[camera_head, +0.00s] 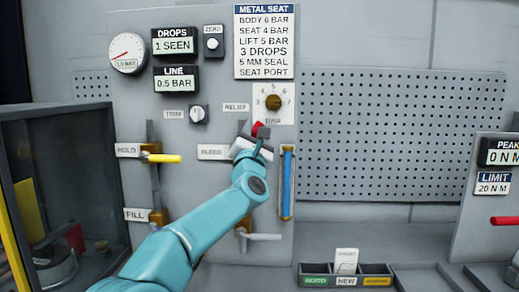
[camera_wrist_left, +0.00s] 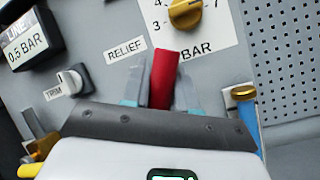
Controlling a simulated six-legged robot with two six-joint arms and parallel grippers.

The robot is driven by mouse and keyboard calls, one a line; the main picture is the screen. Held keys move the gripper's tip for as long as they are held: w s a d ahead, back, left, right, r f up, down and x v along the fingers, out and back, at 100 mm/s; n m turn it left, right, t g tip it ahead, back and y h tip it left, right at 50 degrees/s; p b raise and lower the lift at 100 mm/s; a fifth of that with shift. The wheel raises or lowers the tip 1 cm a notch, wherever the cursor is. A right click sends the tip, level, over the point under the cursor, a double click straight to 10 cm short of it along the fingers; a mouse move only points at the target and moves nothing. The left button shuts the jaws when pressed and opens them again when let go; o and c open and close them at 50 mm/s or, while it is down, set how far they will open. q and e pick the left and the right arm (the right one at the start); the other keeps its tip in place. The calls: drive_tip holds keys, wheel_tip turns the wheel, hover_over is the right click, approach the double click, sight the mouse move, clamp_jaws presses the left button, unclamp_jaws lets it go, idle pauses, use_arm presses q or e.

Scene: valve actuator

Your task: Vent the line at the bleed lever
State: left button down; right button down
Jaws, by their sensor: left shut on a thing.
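The bleed lever's red handle (camera_head: 258,128) points up on the grey panel, above the white label (camera_head: 213,152) that seems to read BLEED. It also shows in the left wrist view as a red bar (camera_wrist_left: 164,72) between the fingers. My left gripper (camera_head: 260,136) is shut on this red handle, with a finger on each side in the left wrist view (camera_wrist_left: 162,92). The lever's lower part and pivot are hidden behind my gripper. The LINE display (camera_head: 176,79) reads 0.5 BAR. My right gripper is not in view.
A yellow HOLD lever (camera_head: 165,158) sticks out left of my arm. A blue tube (camera_head: 287,182) stands close right of my gripper. The relief knob (camera_head: 273,102) is just above. A grey-handled lever (camera_head: 263,237) sits below. A dark open cabinet (camera_head: 75,130) stands at left.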

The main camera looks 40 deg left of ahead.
use_arm(q)
drive_tip(key=shift+s+a+r+n+g+y+b, duration=0.2)
drive_tip(key=shift+s+a+r+n+g+y, duration=0.3)
drive_tip(key=shift+n, duration=0.95)
drive_tip(key=shift+s+a+r+n+g+y+b, duration=0.2)
drive_tip(key=shift+a+n+g+y, duration=0.5)
drive_tip(key=shift+n, duration=0.7)
drive_tip(key=shift+s+a+r+n+g+y+b, duration=0.15)
drive_tip(key=shift+s+a+n+g+y, duration=0.4)
drive_tip(key=shift+n, duration=0.9)
drive_tip(key=shift+g, duration=0.25)
drive_tip(key=c, duration=1)
unclamp_jaws()
drive_tip(key=shift+w, duration=0.2)
drive_tip(key=shift+f, duration=0.15)
drive_tip(key=shift+d+f, duration=0.1)
